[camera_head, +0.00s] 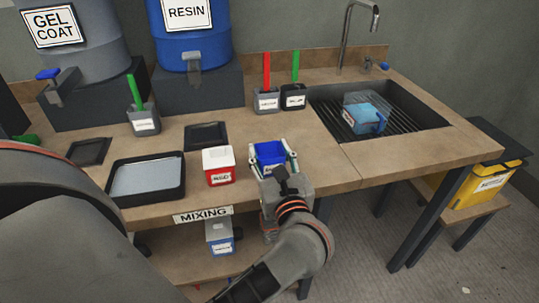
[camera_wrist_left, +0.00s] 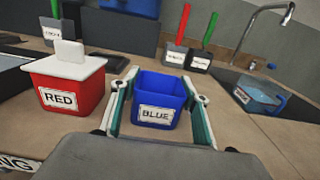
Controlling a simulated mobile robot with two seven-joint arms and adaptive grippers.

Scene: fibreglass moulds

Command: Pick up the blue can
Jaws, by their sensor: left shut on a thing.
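The blue can (camera_head: 269,153) is a small open-topped blue container near the front edge of the wooden bench. In the left wrist view the blue can (camera_wrist_left: 158,97) shows a white BLUE label facing me and stands upright. My left gripper (camera_head: 271,158) has a finger on each side of it and is shut on it. In the left wrist view the left gripper (camera_wrist_left: 160,112) holds it between green-padded fingers. The can appears to be at bench height; I cannot tell whether it touches the bench. My right gripper is not in view.
A red can (camera_head: 218,166) with a white lid stands just left of the blue can. A black tray (camera_head: 118,193) lies further left. Tool holders (camera_head: 266,100) stand behind, and a sink (camera_head: 405,115) with a clear blue jug (camera_head: 363,113) is at the right. Bench is clear between.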

